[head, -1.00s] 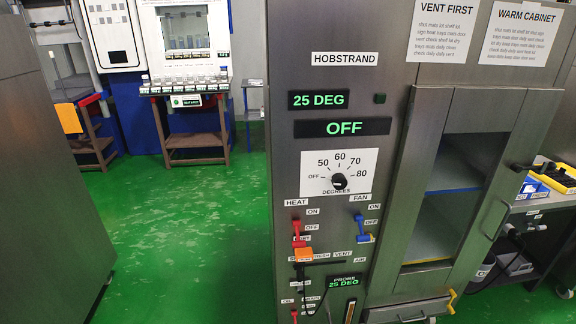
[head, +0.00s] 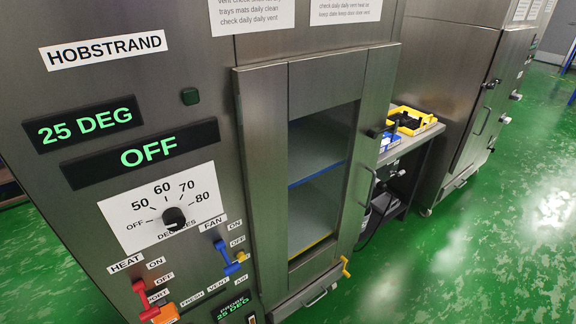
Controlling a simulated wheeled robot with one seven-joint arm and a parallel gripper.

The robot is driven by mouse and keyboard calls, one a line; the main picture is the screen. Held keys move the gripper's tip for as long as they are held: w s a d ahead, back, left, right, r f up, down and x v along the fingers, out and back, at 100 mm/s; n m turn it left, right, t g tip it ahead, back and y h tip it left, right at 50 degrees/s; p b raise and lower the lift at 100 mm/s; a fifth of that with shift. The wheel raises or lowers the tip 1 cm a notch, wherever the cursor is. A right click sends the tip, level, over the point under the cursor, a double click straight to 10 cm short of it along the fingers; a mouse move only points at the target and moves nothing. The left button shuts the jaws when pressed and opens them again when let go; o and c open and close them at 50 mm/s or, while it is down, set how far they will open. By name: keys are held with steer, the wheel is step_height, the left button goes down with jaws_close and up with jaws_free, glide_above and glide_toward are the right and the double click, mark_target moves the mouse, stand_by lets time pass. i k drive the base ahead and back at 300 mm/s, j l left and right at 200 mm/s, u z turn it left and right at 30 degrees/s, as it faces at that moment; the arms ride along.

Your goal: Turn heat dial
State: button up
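The heat dial (head: 174,218) is a round black knob on a white scale plate (head: 120,212) marked OFF, 50, 60, 70, 80 and DEGREES. It is on the steel front of the HOBSTRAND cabinet, at the left of the head view. Its pointer direction is too small to tell for sure. Above it one display (head: 84,124) reads 25 DEG and another (head: 140,152) reads OFF. My gripper is not in view.
Below the dial are a red HEAT lever (head: 141,286), a blue FAN lever (head: 222,250) and an orange part (head: 166,314). The cabinet's windowed door (head: 255,150) is right of the panel. A bench with a yellow tray (head: 432,122) stands beyond. Green floor (head: 480,255) is clear at right.

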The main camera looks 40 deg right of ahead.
mark_target(174, 218)
steer(key=i+j+z, duration=0.1)
steer(key=j+z, duration=0.25)
steer(key=j, duration=0.2)
steer(key=j+z, duration=0.3)
steer(key=j, duration=0.25)
steer(key=j+z, duration=0.35)
steer(key=j, duration=0.25)
steer(key=j+z, duration=0.15)
steer(key=j, duration=0.8)
steer(key=k+j+z, duration=0.15)
steer(key=j, duration=0.8)
steer(key=j+z, duration=0.25)
steer(key=j, duration=0.6)
steer(key=l, duration=0.6)
